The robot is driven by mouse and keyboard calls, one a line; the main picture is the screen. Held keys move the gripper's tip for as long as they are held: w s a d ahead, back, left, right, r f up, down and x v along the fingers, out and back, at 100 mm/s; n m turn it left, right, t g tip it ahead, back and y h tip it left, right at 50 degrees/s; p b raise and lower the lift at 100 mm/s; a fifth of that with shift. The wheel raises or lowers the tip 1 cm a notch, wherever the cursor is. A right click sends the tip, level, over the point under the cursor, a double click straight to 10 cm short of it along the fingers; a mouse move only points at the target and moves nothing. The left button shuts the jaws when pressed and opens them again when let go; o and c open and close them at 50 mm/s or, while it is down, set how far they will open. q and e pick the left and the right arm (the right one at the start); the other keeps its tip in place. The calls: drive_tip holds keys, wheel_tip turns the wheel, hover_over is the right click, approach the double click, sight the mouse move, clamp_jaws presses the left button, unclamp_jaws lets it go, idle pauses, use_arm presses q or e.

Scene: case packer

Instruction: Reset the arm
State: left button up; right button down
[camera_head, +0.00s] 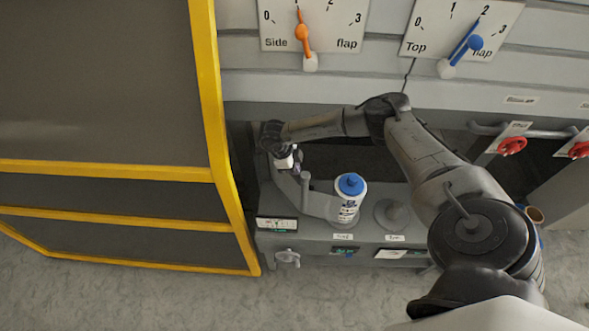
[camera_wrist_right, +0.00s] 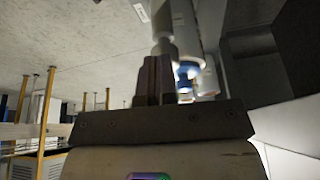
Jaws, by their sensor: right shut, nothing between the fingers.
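My right arm reaches in from the lower right and across to the left in the head view. Its gripper (camera_head: 287,161) is over the left end of a grey machine ledge, by a grey curved bracket. In the right wrist view the two dark fingers (camera_wrist_right: 154,80) are together with nothing between them. A grey post stands just beyond the fingertips there; I cannot tell whether they touch it. My left gripper is not in view.
A white bottle with a blue cap (camera_head: 351,186) stands on the ledge (camera_head: 330,238), right of the gripper. A yellow-framed dark guard (camera_head: 212,110) is close on the left. Above are the side flap dial (camera_head: 303,34) and top flap dial (camera_head: 472,43). Red knobs (camera_head: 512,146) are at the right.

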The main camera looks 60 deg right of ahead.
drive_tip(key=d+p+v, duration=0.1)
drive_tip(key=p+v, duration=0.4)
drive_tip(key=v, duration=0.3)
drive_tip(key=shift+w+a+r, duration=0.2)
drive_tip(key=shift+a+r, duration=0.05)
drive_tip(key=shift+a, duration=0.25)
drive_tip(key=shift+s, duration=0.15)
